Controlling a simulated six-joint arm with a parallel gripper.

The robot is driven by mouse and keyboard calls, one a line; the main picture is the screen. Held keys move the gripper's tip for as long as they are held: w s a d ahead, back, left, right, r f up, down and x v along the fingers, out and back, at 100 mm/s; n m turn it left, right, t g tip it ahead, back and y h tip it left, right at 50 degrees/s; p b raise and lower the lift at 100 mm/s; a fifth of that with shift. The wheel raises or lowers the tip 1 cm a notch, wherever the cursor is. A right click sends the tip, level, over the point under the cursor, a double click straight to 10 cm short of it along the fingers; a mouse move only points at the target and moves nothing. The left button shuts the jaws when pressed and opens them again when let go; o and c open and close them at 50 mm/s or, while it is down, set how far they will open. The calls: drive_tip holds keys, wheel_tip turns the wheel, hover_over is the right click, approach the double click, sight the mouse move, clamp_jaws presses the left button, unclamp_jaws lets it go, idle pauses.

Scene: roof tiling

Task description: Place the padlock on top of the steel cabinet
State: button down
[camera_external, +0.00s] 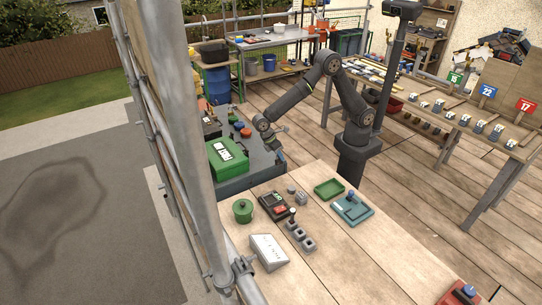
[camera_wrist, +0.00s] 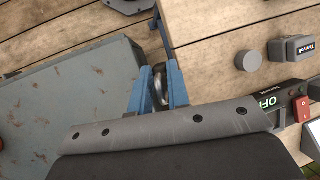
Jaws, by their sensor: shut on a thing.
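My gripper (camera_wrist: 160,76) has its two blue fingers shut on a small shiny metal thing, which looks like the padlock (camera_wrist: 160,86). Only its rounded metal part shows between the fingers. The worn grey-green top of the steel cabinet (camera_wrist: 70,90) lies just left of the fingers in the wrist view. In the external view the cabinet (camera_external: 258,158) stands beyond the wooden bench, and my gripper (camera_external: 280,160) is low by its right edge. The padlock cannot be made out there. Whether it touches anything is unclear.
A green first-aid box (camera_external: 228,158) and several small items take up much of the cabinet top.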

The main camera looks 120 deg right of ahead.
drive_tip(key=w+a+r+m+t+y, duration=0.1)
drive_tip(key=w+a+m, duration=0.2)
drive_tip(key=a, duration=0.8)
drive_tip(key=w+a+m+t, duration=0.1)
drive_tip(key=w+a+m, duration=0.15)
drive_tip(key=a, duration=0.85)
drive_tip(key=w+a+r+m+t+y, duration=0.1)
drive_tip(key=w+a+m, duration=0.15)
drive_tip(key=a, duration=0.85)
drive_tip(key=s+a+r+m+t, duration=0.1)
drive_tip(key=s+a+r+m, duration=0.1)
drive_tip(key=a, duration=1.1)
drive_tip(key=s+a+r+m+t, duration=0.1)
drive_tip(key=s+a+r+m, duration=0.1)
drive_tip(key=a, duration=1.1)
drive_tip(key=shift+s+a+r+m+y, duration=0.2)
drive_tip(key=shift+s+a+m+y, duration=0.15)
drive_tip(key=shift+s+m, duration=0.65)
drive_tip(key=shift+w, duration=0.2)
